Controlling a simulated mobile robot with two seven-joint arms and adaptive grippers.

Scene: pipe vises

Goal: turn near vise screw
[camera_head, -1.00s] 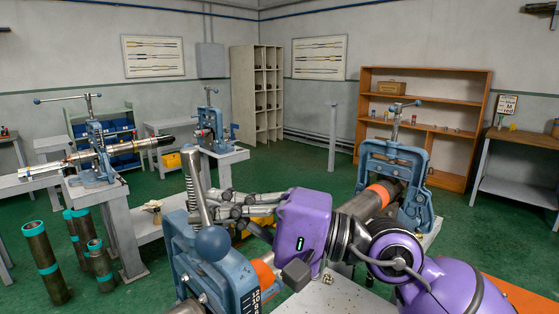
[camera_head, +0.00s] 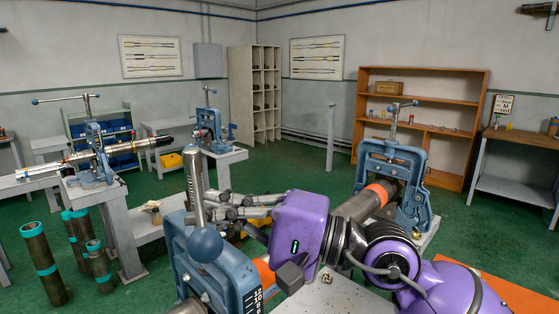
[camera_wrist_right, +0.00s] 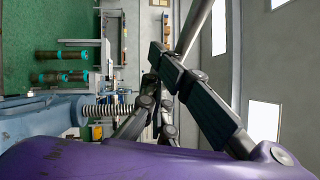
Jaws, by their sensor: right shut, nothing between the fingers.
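The near vise (camera_head: 222,262) is blue and stands at the bottom of the head view. Its threaded screw (camera_head: 193,172) rises above the frame and also shows in the wrist view (camera_wrist_right: 105,111). A grey handle bar (camera_head: 198,200) crosses in front of the screw, with a blue ball (camera_head: 206,244) on its near end. My purple right gripper (camera_head: 222,208) reaches in from the right, its fingers just beside the bar and screw. The fingers are shut with nothing between them; contact with the bar is unclear. The fingers (camera_wrist_right: 172,80) cover part of the bar (camera_wrist_right: 196,25) in the wrist view. My left gripper is out of view.
A pipe (camera_head: 355,207) with orange bands runs from the near vise to a second blue vise (camera_head: 400,170). More vises (camera_head: 95,160) stand on benches at the left. Teal-banded pipes (camera_head: 42,262) stand on the green floor. Shelves line the back.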

